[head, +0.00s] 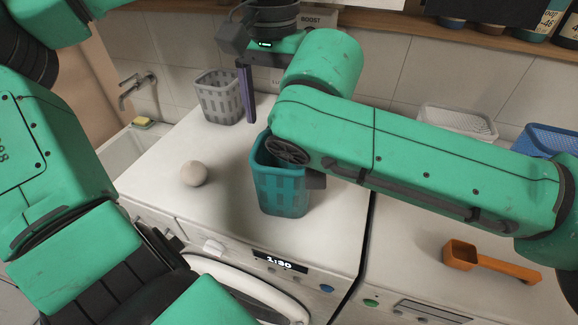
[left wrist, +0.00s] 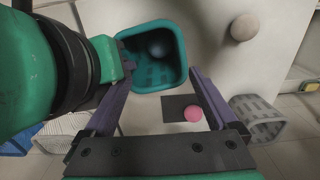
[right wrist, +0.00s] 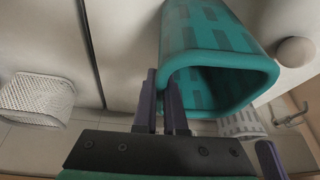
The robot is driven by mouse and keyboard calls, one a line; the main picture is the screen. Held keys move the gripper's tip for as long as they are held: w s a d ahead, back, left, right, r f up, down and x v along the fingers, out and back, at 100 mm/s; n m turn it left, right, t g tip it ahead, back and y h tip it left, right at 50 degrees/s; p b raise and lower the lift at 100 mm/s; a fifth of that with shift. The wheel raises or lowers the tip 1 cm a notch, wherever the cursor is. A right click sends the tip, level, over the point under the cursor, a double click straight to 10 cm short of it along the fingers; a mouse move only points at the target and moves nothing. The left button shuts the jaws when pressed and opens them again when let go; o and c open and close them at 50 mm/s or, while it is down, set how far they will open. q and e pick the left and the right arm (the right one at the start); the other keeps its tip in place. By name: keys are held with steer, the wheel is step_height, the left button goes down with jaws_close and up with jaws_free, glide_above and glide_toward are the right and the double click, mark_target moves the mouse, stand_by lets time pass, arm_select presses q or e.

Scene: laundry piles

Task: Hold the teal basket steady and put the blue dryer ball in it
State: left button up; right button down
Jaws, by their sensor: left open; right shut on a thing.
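The teal basket (head: 281,190) stands upright on the white machine top, partly hidden by my right arm in the head view. In the left wrist view I look down into the basket (left wrist: 183,75), where the dark blue dryer ball (left wrist: 157,47) lies inside near the wall. My left gripper (left wrist: 159,72) is open and empty above and behind the basket; one purple finger shows in the head view. My right gripper (right wrist: 162,82) is shut on the basket's rim, seen in the right wrist view; my arm hides most of it in the head view.
A beige ball (head: 194,173) lies left of the basket. A grey basket (head: 219,98) stands at the back. A pink ball (left wrist: 193,113) lies by a dark square (left wrist: 176,106). An orange scoop (head: 480,262) lies at the right. A white basket (head: 459,122) and a blue one (head: 552,140) stand back right.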

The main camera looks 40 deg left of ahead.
steer(key=c, duration=0.9)
jaws_free()
arm_select(q)
step_height(320, 180, up, 6)
steer(key=shift+f, duration=0.25)
arm_select(e)
steer(key=v, duration=1.2)
steer(key=shift+s+d, duration=0.1)
